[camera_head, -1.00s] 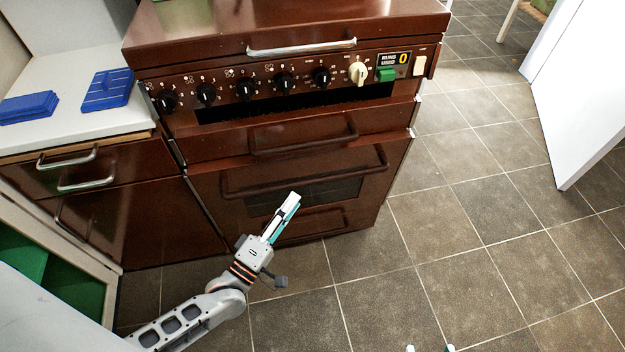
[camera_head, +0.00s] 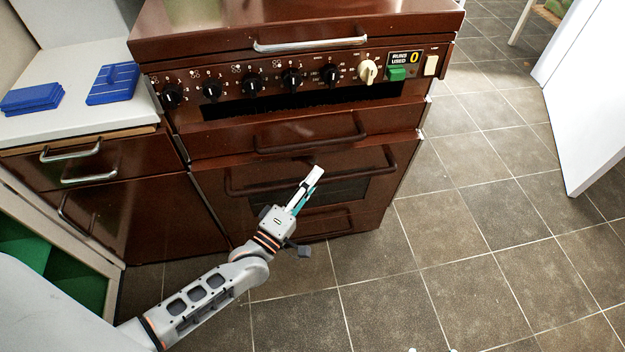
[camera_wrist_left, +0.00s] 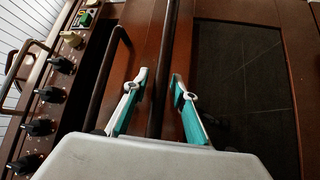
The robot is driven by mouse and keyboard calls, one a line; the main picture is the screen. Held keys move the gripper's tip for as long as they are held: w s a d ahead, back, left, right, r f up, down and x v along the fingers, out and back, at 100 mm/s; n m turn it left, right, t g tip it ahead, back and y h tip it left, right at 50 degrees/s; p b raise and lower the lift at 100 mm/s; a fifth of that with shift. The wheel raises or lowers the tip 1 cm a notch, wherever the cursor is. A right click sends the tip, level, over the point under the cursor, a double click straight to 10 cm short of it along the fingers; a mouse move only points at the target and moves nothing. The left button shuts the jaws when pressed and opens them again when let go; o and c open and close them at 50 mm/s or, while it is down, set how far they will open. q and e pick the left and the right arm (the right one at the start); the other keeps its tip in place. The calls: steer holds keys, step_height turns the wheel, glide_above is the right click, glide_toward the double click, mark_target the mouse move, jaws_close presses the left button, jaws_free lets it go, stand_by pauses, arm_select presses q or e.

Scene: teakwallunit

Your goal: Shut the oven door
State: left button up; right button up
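The brown oven stands ahead. Its windowed oven door (camera_head: 215,205) carries a long dark handle (camera_head: 245,187) and looks near upright; I cannot tell whether it is fully closed. Above it is a narrower front panel (camera_head: 225,140) with its own handle, below a dark slot. My left gripper (camera_head: 316,172) is at the oven door's front by the handle. In the left wrist view its fingers (camera_wrist_left: 160,80) are apart, with the dark handle bar (camera_wrist_left: 167,40) running between them. My right gripper (camera_head: 431,349) shows only as two separated tips at the bottom edge.
Knobs (camera_head: 252,84) and a green switch (camera_head: 397,73) line the control panel. A counter (camera_head: 75,120) with blue items and drawers adjoins on the left. Tiled floor (camera_head: 460,230) is free on the right, up to a white panel (camera_head: 595,110).

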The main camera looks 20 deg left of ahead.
arm_select(q)
jaws_close()
steer(key=shift+w+a+r, duration=0.1)
steer(key=shift+w+r, duration=0.1)
steer(key=shift+w, duration=0.05)
steer(key=shift+w+a+r+n+p, duration=0.15)
steer(key=shift+w+a+r+p, duration=0.15)
steer(key=shift+w+p, duration=0.15)
steer(key=shift+w+a+r+n+p, duration=0.15)
steer(key=shift+w+a+r+p, duration=0.1)
steer(key=shift+w+p, duration=0.15)
steer(key=shift+w+a+f+g, duration=0.1)
steer(key=shift+a+f+g, duration=0.15)
steer(key=shift+f+g, duration=0.15)
steer(key=shift+o, duration=1.9)
jaws_free()
steer(key=shift+d, duration=0.1)
glide_toward(314, 164)
steer(key=v, duration=0.2)
steer(key=d+v, duration=0.1)
steer(key=v, duration=0.1)
steer(key=shift+a, duration=0.25)
arm_select(e)
steer(key=shift+s+d+f+n, duration=0.3)
steer(key=shift+d+f, duration=0.15)
steer(key=shift+d, duration=0.15)
